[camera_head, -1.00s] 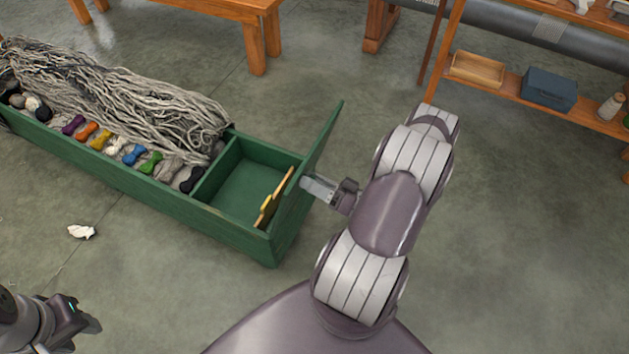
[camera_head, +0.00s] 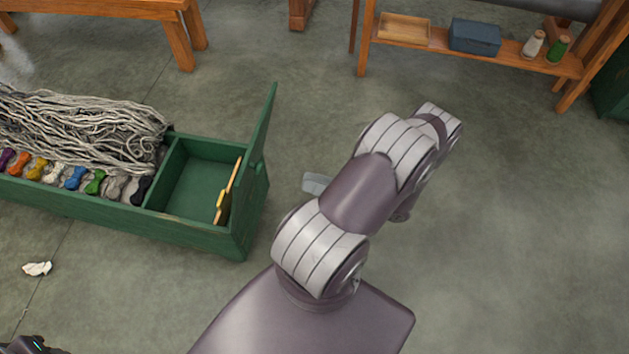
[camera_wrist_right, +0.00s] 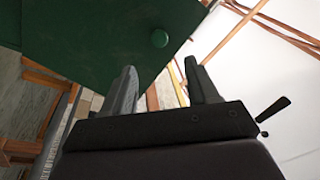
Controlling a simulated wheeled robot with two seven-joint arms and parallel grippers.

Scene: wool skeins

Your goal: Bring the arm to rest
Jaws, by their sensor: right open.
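My right arm reaches in from the bottom of the head view. Its gripper (camera_head: 315,183) shows only as a grey finger, mostly hidden behind the arm, and stands apart to the right of the green chest's (camera_head: 190,217) raised end panel (camera_head: 262,140). In the right wrist view, the right gripper (camera_wrist_right: 160,85) is open, with two grey fingers spread and nothing between them. A dark green panel (camera_wrist_right: 80,30) with a round knob (camera_wrist_right: 160,38) shows beyond the fingers. Only a dark bit of my left arm (camera_head: 30,346) shows at the bottom left corner; its jaw state cannot be told.
The chest holds grey yarn (camera_head: 90,125), several coloured skeins (camera_head: 75,178) and a yellow-brown piece (camera_head: 229,190) in its right compartment. A white scrap (camera_head: 37,269) lies on the floor. A wooden shelf (camera_head: 480,58) stands at the back right. The floor at right is clear.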

